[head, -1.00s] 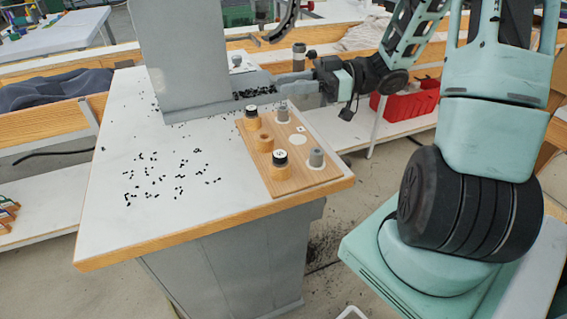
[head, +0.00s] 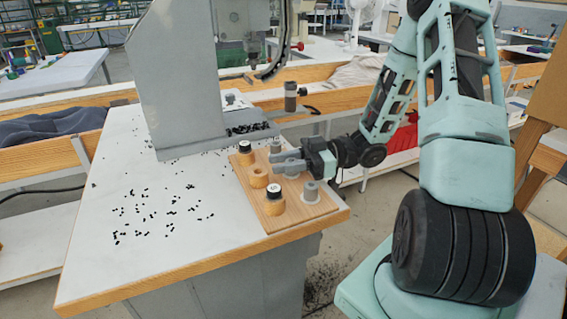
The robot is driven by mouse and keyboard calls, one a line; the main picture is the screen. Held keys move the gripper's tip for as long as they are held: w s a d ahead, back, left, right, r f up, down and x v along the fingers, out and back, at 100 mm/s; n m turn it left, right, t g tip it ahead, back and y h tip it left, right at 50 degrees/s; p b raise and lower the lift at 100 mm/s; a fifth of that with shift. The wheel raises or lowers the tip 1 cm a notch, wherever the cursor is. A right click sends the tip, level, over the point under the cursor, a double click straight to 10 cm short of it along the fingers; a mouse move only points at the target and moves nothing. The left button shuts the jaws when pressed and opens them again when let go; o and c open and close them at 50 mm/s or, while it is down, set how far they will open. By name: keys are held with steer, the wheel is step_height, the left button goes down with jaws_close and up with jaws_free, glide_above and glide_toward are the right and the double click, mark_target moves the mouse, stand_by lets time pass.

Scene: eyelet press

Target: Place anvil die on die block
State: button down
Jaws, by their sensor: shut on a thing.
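My gripper (head: 280,163) is low over the wooden board (head: 300,212) on the white-topped table. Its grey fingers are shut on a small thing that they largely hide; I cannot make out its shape. They cover the middle of the board's right row. Grey stepped dies stand at the near end (head: 311,193) and far end (head: 276,147) of that row. The grey press (head: 180,85) stands behind the board to the left. A low grey block (head: 252,131) with black bits lies at its foot; I cannot tell which part is the die block.
The board's left row has a black-topped wooden holder (head: 245,151), a wooden ring (head: 259,176) and another black-topped holder (head: 274,200). Black bits are scattered on the table (head: 130,260). A dark grey cylinder (head: 290,97) shows beyond the board. The table's front left is clear of larger things.

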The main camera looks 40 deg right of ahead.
steer(key=shift+f, duration=0.1)
steer(key=c, duration=1.1)
jaws_free()
steer(key=shift+c, duration=0.2)
steer(key=shift+d, duration=0.1)
steer(key=v, duration=1.1)
steer(key=shift+s+d, duration=0.3)
steer(key=shift+d, duration=0.05)
steer(key=shift+d, duration=0.1)
